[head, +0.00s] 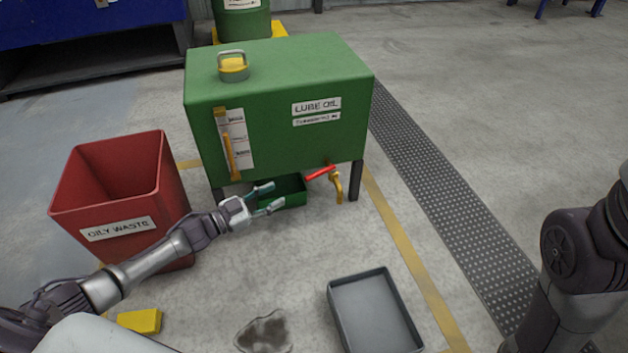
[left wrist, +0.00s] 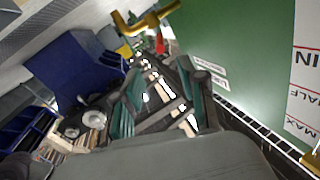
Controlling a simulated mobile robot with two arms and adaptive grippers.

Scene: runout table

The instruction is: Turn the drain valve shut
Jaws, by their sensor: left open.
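The drain valve has a brass body and spout (head: 339,189) low on the front right of the green lube oil tank (head: 270,120). Its red lever (head: 320,172) sticks out to the left of the body, slightly tilted, and the spout points down. In the left wrist view the brass part (left wrist: 140,22) and the red lever (left wrist: 159,44) show beyond the fingers, partly cut by the top edge. My left gripper (head: 276,195) is open and empty, left of the lever and apart from it. Its fingers also show in the left wrist view (left wrist: 166,88). My right gripper is out of view.
A green tray (head: 294,200) sits under the tank, behind my left fingers. A red oily waste bin (head: 115,200) stands left. A floor grate (head: 440,190) runs right.

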